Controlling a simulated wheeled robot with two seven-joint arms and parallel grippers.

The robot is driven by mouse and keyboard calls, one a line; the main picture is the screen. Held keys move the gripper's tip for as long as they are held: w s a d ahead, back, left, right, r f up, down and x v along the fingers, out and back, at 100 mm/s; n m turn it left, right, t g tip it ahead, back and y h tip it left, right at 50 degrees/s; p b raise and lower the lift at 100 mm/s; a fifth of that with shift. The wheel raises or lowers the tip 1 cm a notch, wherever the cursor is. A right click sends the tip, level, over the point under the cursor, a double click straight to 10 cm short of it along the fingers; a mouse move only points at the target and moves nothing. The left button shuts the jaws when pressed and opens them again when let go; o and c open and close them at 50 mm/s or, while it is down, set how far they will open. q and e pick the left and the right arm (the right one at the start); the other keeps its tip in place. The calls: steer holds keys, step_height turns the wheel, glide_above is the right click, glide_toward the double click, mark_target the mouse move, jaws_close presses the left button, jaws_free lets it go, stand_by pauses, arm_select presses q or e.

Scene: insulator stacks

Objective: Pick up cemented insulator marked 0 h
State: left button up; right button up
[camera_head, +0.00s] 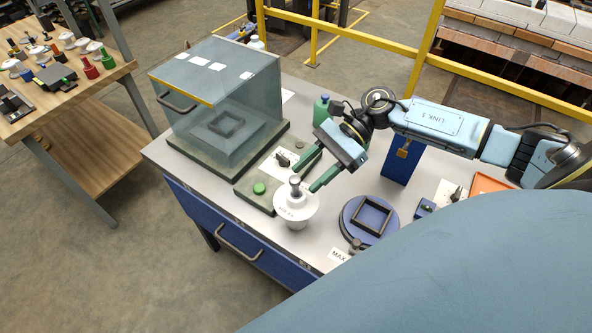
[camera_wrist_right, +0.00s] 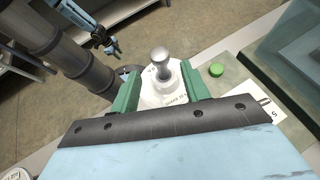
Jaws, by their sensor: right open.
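The white insulator (camera_head: 291,209) with a grey metal pin on top stands upright near the table's front edge. It also shows in the right wrist view (camera_wrist_right: 173,93); dark lettering is on its disc, too small for me to read surely. My right gripper (camera_head: 307,180) is open, with green fingers just behind and above the insulator in the head view. In the wrist view its fingers (camera_wrist_right: 160,88) appear on either side of the insulator; I cannot tell whether they touch it. My left arm's end (camera_wrist_right: 108,42) seems to show small at upper left there, its jaws unclear.
A green button (camera_head: 259,188) is on a plate left of the insulator. A clear case (camera_head: 216,105) stands behind it. A round blue base with a square frame (camera_head: 348,222) is to the right. A green bottle (camera_head: 321,109) and a blue block (camera_head: 401,165) stand behind the gripper.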

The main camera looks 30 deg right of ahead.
mark_target(289, 196)
steer(key=x, duration=0.2)
steer(key=p+x, duration=0.1)
steer(key=x, duration=0.2)
steer(key=shift+w+a+p, duration=0.15)
steer(key=shift+a+p, duration=0.15)
steer(key=shift+a, duration=0.1)
steer(key=shift+a+f, duration=0.15)
steer(key=shift+c, duration=0.5)
jaws_close()
stand_by(0.4)
steer(key=shift+w, duration=0.1)
